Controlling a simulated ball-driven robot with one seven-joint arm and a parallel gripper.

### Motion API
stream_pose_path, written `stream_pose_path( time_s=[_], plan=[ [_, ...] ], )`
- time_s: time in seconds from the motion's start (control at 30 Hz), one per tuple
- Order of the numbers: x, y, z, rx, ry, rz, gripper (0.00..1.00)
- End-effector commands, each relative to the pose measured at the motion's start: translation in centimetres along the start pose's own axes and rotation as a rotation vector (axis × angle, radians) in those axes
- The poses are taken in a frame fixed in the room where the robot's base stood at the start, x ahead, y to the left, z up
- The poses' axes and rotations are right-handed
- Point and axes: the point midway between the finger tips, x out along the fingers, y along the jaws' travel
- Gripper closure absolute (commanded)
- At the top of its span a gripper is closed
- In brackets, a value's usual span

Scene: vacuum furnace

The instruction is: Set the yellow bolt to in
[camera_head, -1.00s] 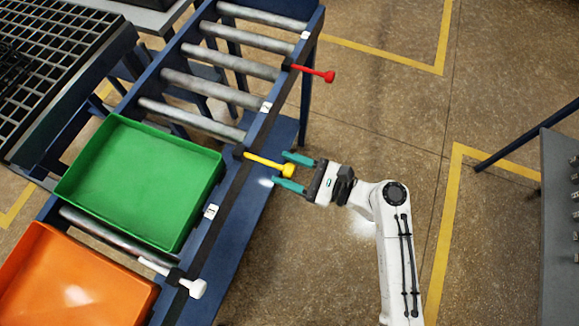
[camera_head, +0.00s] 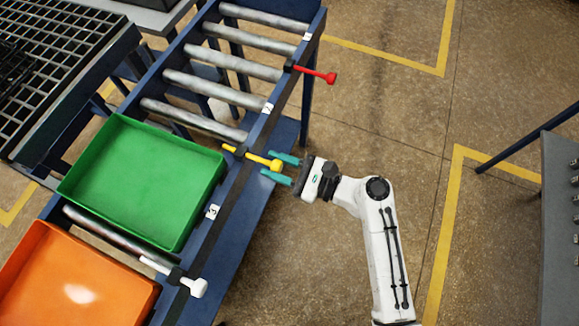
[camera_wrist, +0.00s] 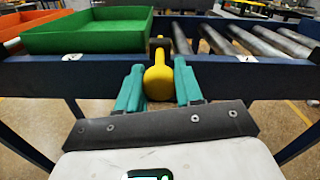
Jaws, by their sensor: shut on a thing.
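The yellow bolt (camera_head: 262,160) sits in a dark bracket on the side rail of the roller conveyor, between the labels 2 and 3. Its rod now shows on the inner side of the rail, beside the green crate. Its knob (camera_wrist: 158,80) is on the outer side, between the teal fingers in the wrist view. My gripper (camera_head: 281,168) is at the knob, and in the wrist view its two fingers (camera_wrist: 160,90) stand one on each side, shut on it.
A green crate (camera_head: 100,197) and an orange crate (camera_head: 20,300) sit on the rollers. A red bolt (camera_head: 318,75) and a white bolt (camera_head: 190,285) stick out from the same rail. The floor right of the conveyor is clear up to a grey bench (camera_head: 560,220).

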Motion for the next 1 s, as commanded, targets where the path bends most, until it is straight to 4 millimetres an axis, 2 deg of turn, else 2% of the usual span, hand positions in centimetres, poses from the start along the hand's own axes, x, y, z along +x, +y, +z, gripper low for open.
stream_pose_path(
  time_s=[0.1,0.2,0.53,0.57,0.8,1.0],
  plan=[
    [2.6,0.0,0.1,-0.001,-0.001,0.004,1.0],
    [3.8,0.0,0.1,-0.001,0.0,0.003,1.0],
    [4.3,0.0,0.1,-0.002,0.0,0.0,1.0],
    [4.3,0.0,0.1,-0.002,0.0,0.0,0.62],
    [4.2,0.0,0.0,-0.001,0.0,0.0,0.4],
    [4.2,0.0,0.0,0.0,0.001,0.0,0.39]
  ],
)
